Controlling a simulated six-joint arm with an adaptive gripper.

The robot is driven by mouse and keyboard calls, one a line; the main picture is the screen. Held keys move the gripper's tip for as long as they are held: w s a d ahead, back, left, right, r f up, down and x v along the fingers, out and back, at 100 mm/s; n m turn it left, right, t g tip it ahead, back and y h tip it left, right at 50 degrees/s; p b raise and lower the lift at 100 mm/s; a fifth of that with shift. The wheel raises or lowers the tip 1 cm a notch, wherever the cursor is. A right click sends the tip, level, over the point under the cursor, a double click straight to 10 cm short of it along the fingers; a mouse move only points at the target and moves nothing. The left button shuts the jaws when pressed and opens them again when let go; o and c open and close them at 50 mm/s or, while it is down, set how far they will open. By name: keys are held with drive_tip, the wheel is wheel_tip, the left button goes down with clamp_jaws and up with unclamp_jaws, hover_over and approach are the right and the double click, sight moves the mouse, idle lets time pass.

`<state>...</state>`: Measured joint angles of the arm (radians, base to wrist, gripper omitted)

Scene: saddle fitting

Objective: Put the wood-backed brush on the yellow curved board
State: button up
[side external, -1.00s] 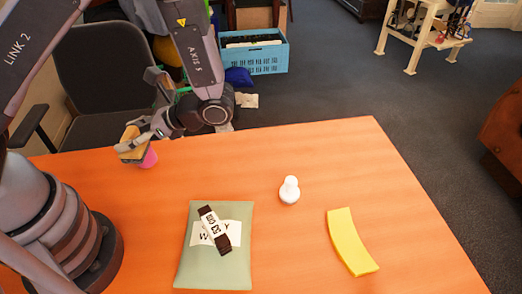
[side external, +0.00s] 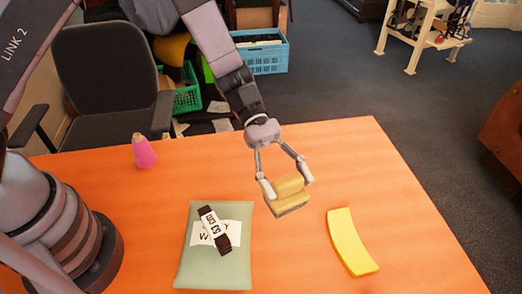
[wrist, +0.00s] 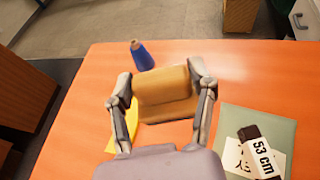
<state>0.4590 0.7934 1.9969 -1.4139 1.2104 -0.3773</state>
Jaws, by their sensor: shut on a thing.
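My gripper (side external: 288,186) is shut on the wood-backed brush (side external: 291,198) and holds it above the middle of the table. The brush is a tan block with a darker lower edge. In the wrist view the brush (wrist: 165,97) sits between both fingers. The yellow curved board (side external: 350,243) lies flat on the table, to the right of and nearer the camera than the brush in the side view. In the wrist view the board (wrist: 113,138) shows at the left, partly hidden by a finger and the brush.
A green cushion (side external: 195,268) with a dark strap labelled "53 cm" (side external: 215,228) lies left of the board. A pink cone (side external: 144,153) stands at the back left. A blue cone (wrist: 142,56) stands beyond the brush in the wrist view. Table right of the board is clear.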

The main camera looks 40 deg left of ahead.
sight(297, 194)
drive_tip(key=shift+w+d+r+n+t, duration=0.25)
drive_tip(key=shift+w+d+n+t, duration=0.15)
drive_tip(key=shift+w, duration=0.25)
drive_tip(key=f, duration=0.5)
drive_tip(key=shift+w+d, duration=0.2)
drive_tip(key=shift+w, duration=0.05)
drive_tip(key=w+d+f, duration=0.2)
drive_tip(key=d+f, duration=0.1)
drive_tip(key=w+d+f, duration=0.6)
drive_tip(key=shift+d, duration=0.3)
drive_tip(key=shift+w+d+f, duration=0.35)
drive_tip(key=shift+d+f, duration=0.05)
drive_tip(key=shift+f, duration=1.6)
drive_tip(key=o, duration=1.2)
drive_tip(key=shift+f, duration=0.1)
drive_tip(key=shift+c, duration=0.2)
